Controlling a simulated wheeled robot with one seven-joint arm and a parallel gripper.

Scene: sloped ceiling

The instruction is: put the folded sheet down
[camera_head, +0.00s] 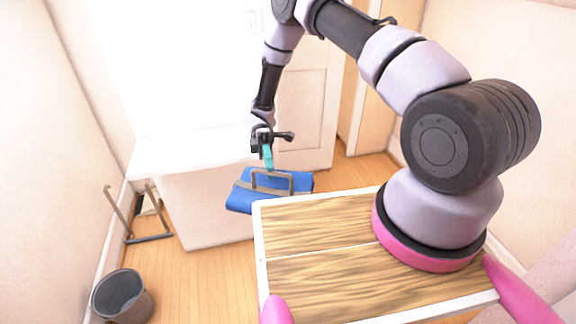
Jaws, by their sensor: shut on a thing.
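The folded sheet (243,199) is a blue, flat bundle with a grey-brown band and a raised loop across its top. It shows just beyond the front edge of my wooden-topped base. My gripper (268,162), with teal fingers, points down at the top of the loop and is shut on it. The sheet's near right part is hidden behind my base edge. Whether its underside touches anything cannot be told from this view.
A white table (200,200) with a pale top stands behind and left of the sheet. A dark grey bin (122,296) and a thin metal frame (150,238) stand at the left. A door (305,110) is at the back. Wooden floor (205,285) is clear between bin and base.

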